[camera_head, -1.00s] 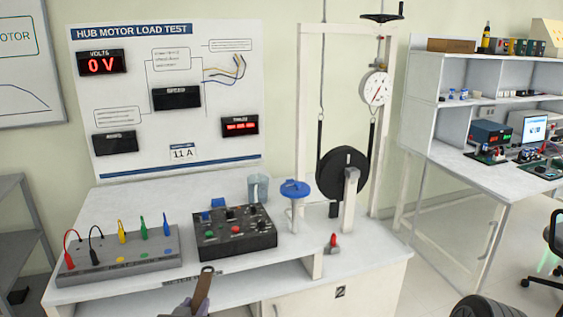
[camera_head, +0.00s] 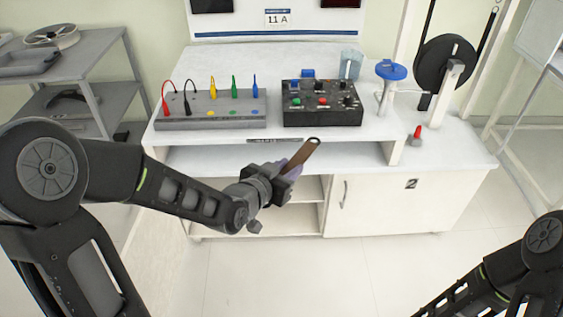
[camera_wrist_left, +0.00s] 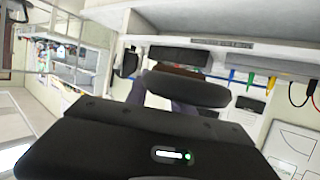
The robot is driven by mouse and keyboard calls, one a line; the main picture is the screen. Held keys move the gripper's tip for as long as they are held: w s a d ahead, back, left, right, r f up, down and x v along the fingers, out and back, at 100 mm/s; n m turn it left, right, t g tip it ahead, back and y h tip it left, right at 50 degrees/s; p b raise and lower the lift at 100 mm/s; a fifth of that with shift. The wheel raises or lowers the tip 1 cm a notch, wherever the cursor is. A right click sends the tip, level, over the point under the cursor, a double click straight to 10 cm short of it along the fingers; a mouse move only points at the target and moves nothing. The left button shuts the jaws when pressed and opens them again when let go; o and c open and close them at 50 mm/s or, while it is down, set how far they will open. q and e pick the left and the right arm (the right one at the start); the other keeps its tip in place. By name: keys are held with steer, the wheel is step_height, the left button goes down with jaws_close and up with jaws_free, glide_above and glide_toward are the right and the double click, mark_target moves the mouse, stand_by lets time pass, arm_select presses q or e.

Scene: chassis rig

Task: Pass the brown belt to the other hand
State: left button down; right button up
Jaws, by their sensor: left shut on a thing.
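The brown belt (camera_head: 305,157) is a short strip with a dark hole near its upper end. It sticks up and to the right out of my left gripper (camera_head: 285,171), which is shut on it in front of the workbench. In the left wrist view a small brown part of the belt (camera_wrist_left: 178,71) shows behind the dark finger of the left gripper (camera_wrist_left: 180,88); the rest is hidden. My right arm shows at the lower right of the head view, but its gripper is out of frame.
The white workbench (camera_head: 440,148) carries a grey terminal block (camera_head: 211,122) with coloured leads, a black control box (camera_head: 322,117), a clear cup (camera_head: 350,64) and a blue-topped stand (camera_head: 390,70). A black wheel (camera_head: 445,62) stands at the right. The floor in front is clear.

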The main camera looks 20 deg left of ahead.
arm_select(q)
steer(key=s+d+m+g+h, duration=0.3)
steer(key=d+m+g+h, duration=0.7)
steer(key=d+m, duration=0.2)
steer(key=shift+s+d, duration=0.3)
steer(key=shift+d, duration=0.7)
steer(key=shift+r, duration=0.1)
steer(key=d+f, duration=0.5)
steer(key=d, duration=0.2)
arm_select(e)
steer(key=shift+o, duration=0.2)
